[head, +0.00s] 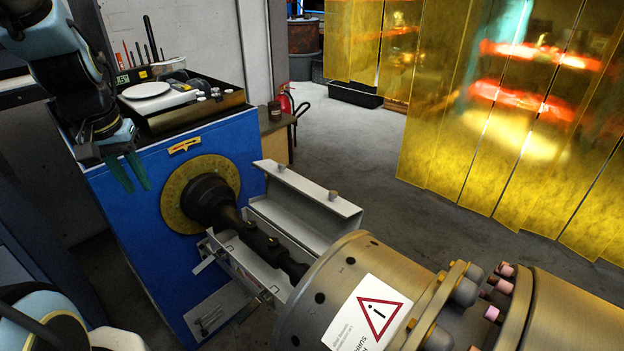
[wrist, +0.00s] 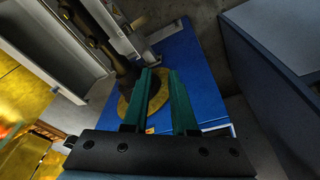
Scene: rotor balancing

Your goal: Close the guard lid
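The guard lid (head: 313,187) is a light grey metal cover with a small knob, standing open on the far side of the dark shaft (head: 255,235). The grey guard trough (head: 245,272) runs beneath the shaft, which lies exposed. In the wrist view, the lid (wrist: 45,55) appears as a pale panel at upper left. My gripper (head: 138,188) has green fingers and hangs by the blue machine's front, left of the yellow dial and well apart from the lid. The wrist view shows its fingers (wrist: 160,72) apart, with nothing between them.
The blue machine housing (head: 128,215) carries a yellow round dial (head: 174,205) and a tray of tools and a scale (head: 150,92). A large metal rotor (head: 350,275) with a warning label fills the lower right. Yellow strip curtains (head: 480,130) hang behind. Open floor (head: 370,140) lies between.

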